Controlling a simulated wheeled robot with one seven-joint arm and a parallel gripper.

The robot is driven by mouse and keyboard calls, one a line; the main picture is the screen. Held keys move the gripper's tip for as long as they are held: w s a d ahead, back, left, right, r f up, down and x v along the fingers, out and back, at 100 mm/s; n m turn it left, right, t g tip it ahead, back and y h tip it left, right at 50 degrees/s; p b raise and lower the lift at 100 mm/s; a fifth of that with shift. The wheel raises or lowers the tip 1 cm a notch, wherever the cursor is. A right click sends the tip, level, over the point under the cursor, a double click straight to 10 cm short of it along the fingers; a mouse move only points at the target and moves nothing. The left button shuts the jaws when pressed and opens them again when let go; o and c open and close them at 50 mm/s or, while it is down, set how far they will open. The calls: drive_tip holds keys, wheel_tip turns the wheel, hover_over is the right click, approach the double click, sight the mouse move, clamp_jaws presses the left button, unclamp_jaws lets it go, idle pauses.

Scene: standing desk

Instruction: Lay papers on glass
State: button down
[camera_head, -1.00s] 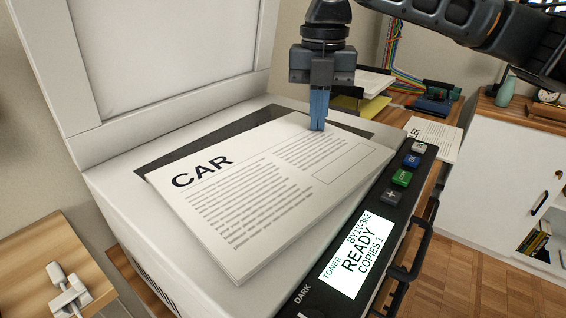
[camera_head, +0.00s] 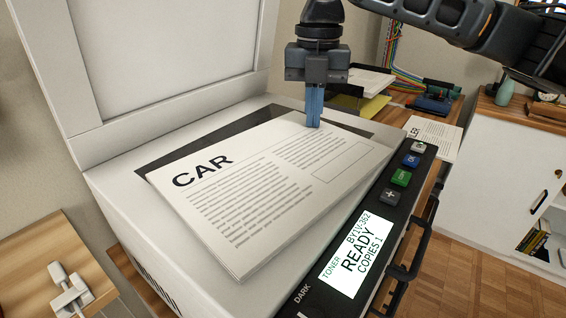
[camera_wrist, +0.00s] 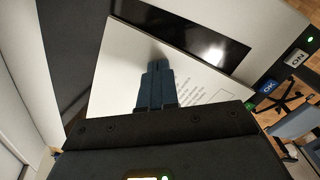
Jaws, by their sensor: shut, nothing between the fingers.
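A stack of papers (camera_head: 262,190) headed "CAR" lies face up and askew on the copier, covering much of the dark glass (camera_head: 222,138). Its front corner lies over the light copier surface. The glass shows along the stack's far and left edges, and also in the wrist view (camera_wrist: 190,35). My gripper (camera_head: 314,124) points down at the far right part of the stack, fingers shut and empty, tips at or just above the top sheet. I cannot tell whether they touch it. In the wrist view the papers (camera_wrist: 125,65) lie under the shut fingers.
The copier lid (camera_head: 165,60) stands open at the back left. A control panel (camera_head: 352,250) reading "READY" runs along the right front. Another paper (camera_head: 432,137) lies on the desk to the right, near a paper tray (camera_head: 372,82). A white cabinet (camera_head: 500,180) stands further right.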

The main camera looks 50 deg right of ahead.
drive_tip(key=shift+w+d+f+p, duration=0.15)
drive_tip(key=shift+w+d, duration=0.1)
drive_tip(key=shift+w, duration=0.3)
drive_tip(key=shift+w+d+p, duration=0.15)
drive_tip(key=shift+w+d, duration=0.05)
drive_tip(key=shift+w, duration=0.35)
idle(0.8)
drive_tip(key=shift+r+p, duration=2.95)
drive_tip(key=shift+r, duration=0.15)
